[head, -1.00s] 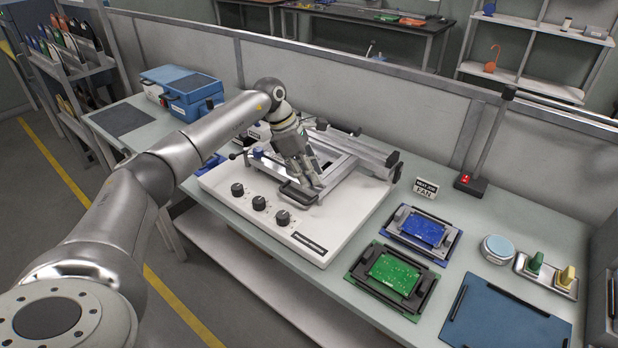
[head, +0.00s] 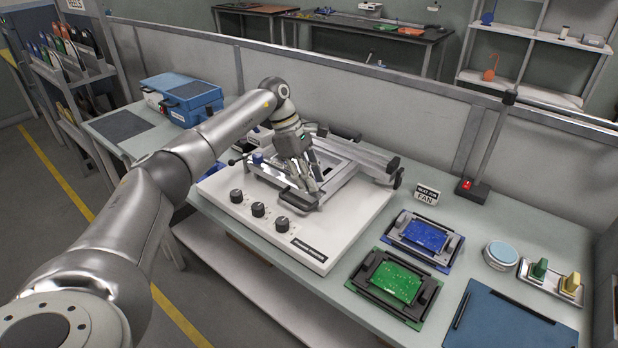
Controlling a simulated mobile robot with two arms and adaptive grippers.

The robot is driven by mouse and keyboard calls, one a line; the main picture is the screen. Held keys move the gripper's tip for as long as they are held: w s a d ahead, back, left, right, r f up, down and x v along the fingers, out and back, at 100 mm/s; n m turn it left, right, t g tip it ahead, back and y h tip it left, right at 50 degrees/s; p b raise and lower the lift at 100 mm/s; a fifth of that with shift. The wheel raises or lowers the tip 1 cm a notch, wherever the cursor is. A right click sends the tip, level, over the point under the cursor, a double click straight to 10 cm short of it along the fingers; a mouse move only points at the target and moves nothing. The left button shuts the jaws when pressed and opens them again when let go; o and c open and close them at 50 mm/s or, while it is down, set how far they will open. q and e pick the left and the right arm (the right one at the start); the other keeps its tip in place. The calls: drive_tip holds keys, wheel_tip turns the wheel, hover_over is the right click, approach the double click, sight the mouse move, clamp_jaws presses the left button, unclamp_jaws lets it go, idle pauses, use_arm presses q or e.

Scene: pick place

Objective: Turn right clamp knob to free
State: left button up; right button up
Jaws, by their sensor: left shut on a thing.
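The white-based fixture (head: 263,243) stands on the bench, with a grey metal frame and rails on top. A dark knob (head: 398,179) sits at the right end of its rail, apart from any gripper. Another dark knob (head: 236,161) is at the left end. My left gripper (head: 309,184) points down over the frame's front edge, shut at the black handle (head: 292,197). Its fingers partly hide the handle and the frame's inside. My right gripper is not in view.
Three black dials (head: 257,209) line the fixture's front. To the right are a blue board (head: 424,235), a green board (head: 398,281), a sign (head: 427,193), a round tin (head: 500,254) and a blue mat (head: 510,322). A low partition (head: 350,98) runs behind the bench.

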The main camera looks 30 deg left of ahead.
use_arm(q)
drive_tip(key=o, duration=1)
drive_tip(key=v, duration=1.2)
